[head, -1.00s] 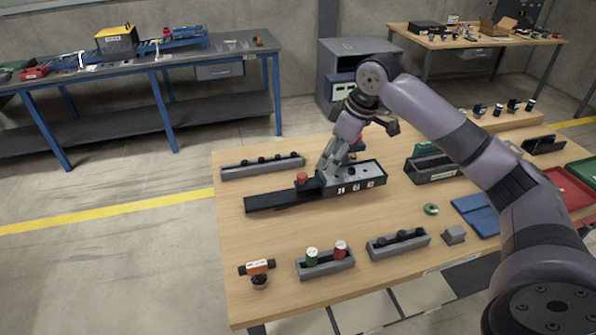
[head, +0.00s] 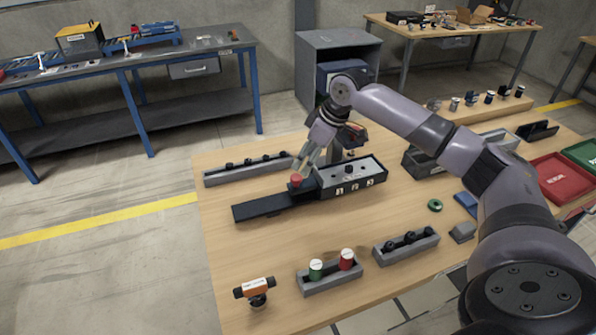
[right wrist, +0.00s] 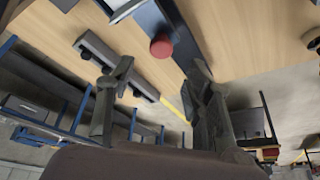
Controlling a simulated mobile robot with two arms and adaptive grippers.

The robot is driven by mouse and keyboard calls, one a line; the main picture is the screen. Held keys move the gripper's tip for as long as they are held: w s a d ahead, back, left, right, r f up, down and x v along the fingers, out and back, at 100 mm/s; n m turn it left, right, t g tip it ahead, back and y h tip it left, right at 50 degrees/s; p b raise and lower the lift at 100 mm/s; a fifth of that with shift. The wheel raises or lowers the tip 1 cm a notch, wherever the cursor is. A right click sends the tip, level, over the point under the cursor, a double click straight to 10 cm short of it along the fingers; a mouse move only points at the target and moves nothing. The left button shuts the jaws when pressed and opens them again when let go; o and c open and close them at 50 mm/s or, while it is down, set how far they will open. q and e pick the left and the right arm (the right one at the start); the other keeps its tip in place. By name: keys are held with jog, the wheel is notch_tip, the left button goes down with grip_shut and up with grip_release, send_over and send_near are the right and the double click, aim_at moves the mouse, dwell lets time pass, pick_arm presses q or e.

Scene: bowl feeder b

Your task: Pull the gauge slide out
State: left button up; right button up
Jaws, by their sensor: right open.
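The gauge (head: 354,187) is a dark box on the wooden bench with white number labels on its front. A flat black slide (head: 262,206) extends from its left end, with a red knob (head: 296,180) standing near the box. My right gripper (head: 305,166) is open, just above and behind the knob. In the right wrist view, the red knob (right wrist: 161,47) shows between and beyond the spread fingertips of my right gripper (right wrist: 162,72); nothing is held. Whether a finger touches the knob cannot be told. My left gripper is not in view.
A grey rack with black pegs (head: 222,177) lies behind the slide. In front are a holder with green and red cylinders (head: 331,281), another grey rack (head: 407,245) and an orange-black tool (head: 256,290). The bench left of the slide is clear.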

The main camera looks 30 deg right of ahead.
aim_at(297, 177)
jog(key=x, duration=0.3)
jog(key=shift+a+f+p, duration=0.1)
jog(key=shift+f+p, duration=0.05)
jog(key=shift+p, duration=0.15)
jog(key=shift+x, duration=1.25)
jog(key=shift+w+f, duration=0.15)
jog(key=shift+f, duration=0.4)
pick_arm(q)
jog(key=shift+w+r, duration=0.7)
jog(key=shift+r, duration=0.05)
pick_arm(e)
jog(key=shift+c, duration=0.3)
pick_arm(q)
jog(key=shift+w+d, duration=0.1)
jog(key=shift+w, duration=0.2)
pick_arm(e)
grip_shut()
